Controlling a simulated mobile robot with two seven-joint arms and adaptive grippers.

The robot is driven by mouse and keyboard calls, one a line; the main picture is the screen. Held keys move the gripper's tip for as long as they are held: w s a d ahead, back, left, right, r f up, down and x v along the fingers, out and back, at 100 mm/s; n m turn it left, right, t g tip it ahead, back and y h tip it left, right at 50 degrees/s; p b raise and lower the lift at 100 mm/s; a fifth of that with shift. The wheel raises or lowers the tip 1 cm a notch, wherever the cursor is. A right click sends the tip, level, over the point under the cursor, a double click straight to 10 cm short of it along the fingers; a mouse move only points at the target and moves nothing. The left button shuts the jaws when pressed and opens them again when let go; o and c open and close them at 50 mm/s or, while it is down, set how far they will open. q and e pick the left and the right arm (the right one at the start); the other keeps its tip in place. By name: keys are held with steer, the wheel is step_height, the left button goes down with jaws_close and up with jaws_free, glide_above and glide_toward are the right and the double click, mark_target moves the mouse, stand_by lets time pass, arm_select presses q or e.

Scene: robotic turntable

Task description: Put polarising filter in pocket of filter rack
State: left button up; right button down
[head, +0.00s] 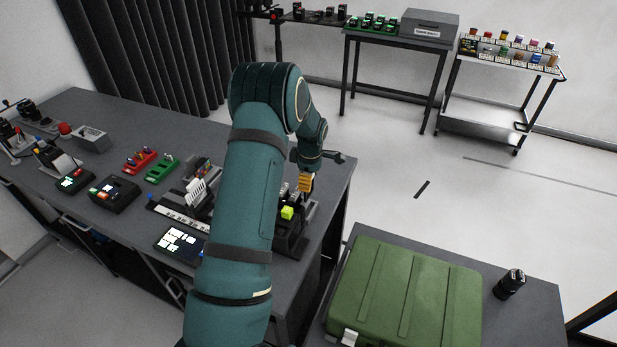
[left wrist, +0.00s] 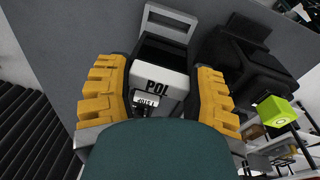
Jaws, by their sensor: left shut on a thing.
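My left gripper (head: 306,182) has yellow fingers and points down over the right end of the dark workbench. In the left wrist view its fingers (left wrist: 162,85) are closed on the sides of a black and white piece marked POL, which I take as the polarising filter (left wrist: 173,83). A small printed tag shows below the letters, and a pale grey open frame shows beyond the piece. I cannot tell whether that frame belongs to the filter or to something below. The filter is not clear in the head view. I cannot identify the filter rack or its pocket. My right gripper is not in view.
A lime green cube (head: 287,212) sits on a black device close to my left gripper; it also shows in the left wrist view (left wrist: 273,110). A green case (head: 405,295) and a black cylinder (head: 509,284) are on the front right table. Other devices crowd the bench's left.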

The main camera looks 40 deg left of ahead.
mark_target(309, 196)
arm_select(q)
steer(key=shift+b, duration=0.3)
steer(key=shift+f+b, duration=2)
steer(key=shift+f, duration=0.8)
steer(key=shift+f+b, duration=1.45)
steer(key=shift+f, duration=0.2)
steer(key=o, duration=1.2)
steer(key=shift+o, duration=0.2)
